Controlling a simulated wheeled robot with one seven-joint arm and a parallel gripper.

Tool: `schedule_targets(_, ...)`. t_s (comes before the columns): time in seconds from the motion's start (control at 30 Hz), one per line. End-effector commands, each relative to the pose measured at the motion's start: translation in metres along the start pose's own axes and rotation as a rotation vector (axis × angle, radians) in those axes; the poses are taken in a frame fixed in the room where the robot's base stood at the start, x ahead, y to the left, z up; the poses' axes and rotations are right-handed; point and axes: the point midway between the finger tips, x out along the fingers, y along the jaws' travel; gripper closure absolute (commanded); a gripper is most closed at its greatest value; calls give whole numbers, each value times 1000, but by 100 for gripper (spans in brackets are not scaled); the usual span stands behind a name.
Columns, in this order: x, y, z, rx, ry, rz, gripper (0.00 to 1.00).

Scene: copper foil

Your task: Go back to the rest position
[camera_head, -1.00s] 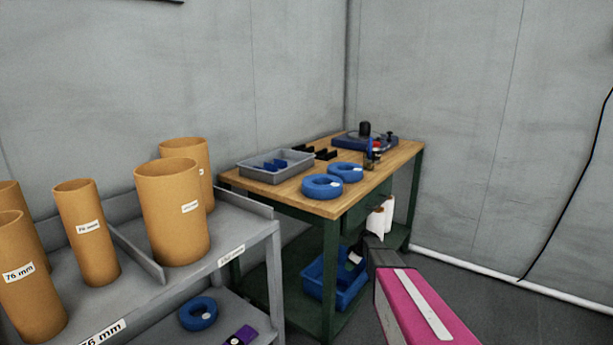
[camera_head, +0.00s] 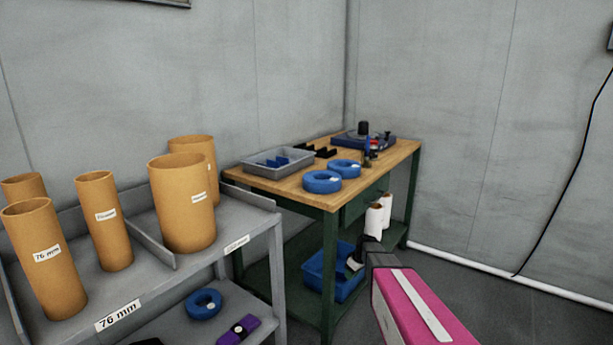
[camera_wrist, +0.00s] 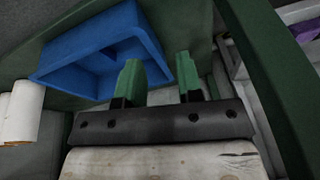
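My arm, with a pink link, reaches in from the lower right in the head view. My gripper (camera_wrist: 158,82) shows in the wrist view with two green fingers standing apart and nothing between them. Its fingertips are hard to make out in the head view. A blue bin (camera_head: 340,284) sits on the lower shelf of the green workbench (camera_head: 329,262). The bin also shows in the wrist view (camera_wrist: 62,66), beyond and to the left of the fingers.
A grey rack (camera_head: 262,216) with several orange tubes stands at the left. The bench's wooden top (camera_head: 378,166) carries blue rings (camera_head: 322,182) and a grey tray (camera_head: 262,165). White rolls (camera_head: 373,221) stand below the top. Open floor lies at the right.

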Motion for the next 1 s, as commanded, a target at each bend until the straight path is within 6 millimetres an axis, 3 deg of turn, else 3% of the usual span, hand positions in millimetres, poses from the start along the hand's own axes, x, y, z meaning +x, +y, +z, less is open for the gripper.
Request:
schedule_targets(0.03, -10, -18, 12, 37, -16, 3, 67)
schedule_targets(0.17, -34, -59, 41, 175, -65, 22, 67)
schedule_targets(0.3, -70, -116, 85, 385, -134, 69, 67)
schedule_targets(0.5, -109, -172, 134, 642, -199, 151, 67)
schedule_targets(0.67, -121, -188, 149, 738, -217, 189, 67)
schedule_targets(1.0, -121, -188, 150, 754, -220, 195, 67)
